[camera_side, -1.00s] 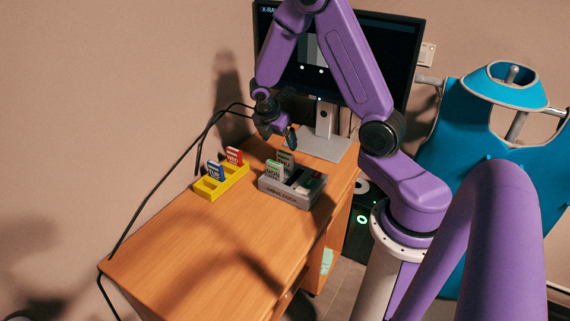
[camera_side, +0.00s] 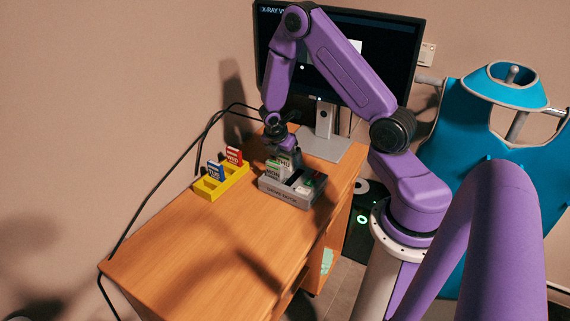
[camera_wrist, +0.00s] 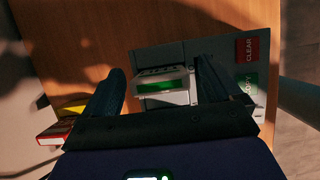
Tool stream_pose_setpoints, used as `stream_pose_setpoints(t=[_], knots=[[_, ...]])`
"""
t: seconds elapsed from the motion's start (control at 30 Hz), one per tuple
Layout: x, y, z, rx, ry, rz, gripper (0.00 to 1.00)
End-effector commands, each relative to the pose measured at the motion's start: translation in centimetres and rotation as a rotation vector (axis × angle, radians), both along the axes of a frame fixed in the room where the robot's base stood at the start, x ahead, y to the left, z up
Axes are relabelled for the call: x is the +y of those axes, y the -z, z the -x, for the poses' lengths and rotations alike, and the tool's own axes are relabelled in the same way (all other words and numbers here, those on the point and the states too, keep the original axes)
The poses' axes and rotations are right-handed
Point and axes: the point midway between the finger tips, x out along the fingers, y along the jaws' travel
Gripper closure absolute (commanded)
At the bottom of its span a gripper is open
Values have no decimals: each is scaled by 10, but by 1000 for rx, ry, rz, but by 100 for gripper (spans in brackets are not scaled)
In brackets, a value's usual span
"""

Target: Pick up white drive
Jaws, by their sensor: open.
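Two pale drives stand in the grey drive dock (camera_side: 291,198) in the side view: one marked MON (camera_side: 273,171) at the front and one marked THU (camera_side: 284,162) behind it. My gripper (camera_side: 284,150) is right over the THU drive and partly hides it. In the wrist view my gripper (camera_wrist: 161,70) is open, with one finger on each side of a pale drive with a green stripe (camera_wrist: 163,84). I cannot read its marking there, and I cannot tell whether the fingers touch it.
A yellow rack (camera_side: 207,191) left of the dock holds a blue TUE drive (camera_side: 215,170) and a red WED drive (camera_side: 234,155). The dock has a red CLEAR button (camera_wrist: 247,50) and a green COPY button (camera_wrist: 247,83). A monitor (camera_side: 390,55) stands behind. The front desk top is clear.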

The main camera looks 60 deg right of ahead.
Motion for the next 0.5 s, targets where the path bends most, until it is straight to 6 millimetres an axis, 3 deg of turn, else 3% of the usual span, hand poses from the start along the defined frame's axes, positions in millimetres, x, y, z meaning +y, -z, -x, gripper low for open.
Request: stream_pose_setpoints(t=[0.2,0.27,0.4,0.5], knots=[[0,0,0,-1,0,0,8],[0,0,0,-1,0,0,25],[0,0,0,0,0,0,69],[0,0,0,-1,0,0,75]])
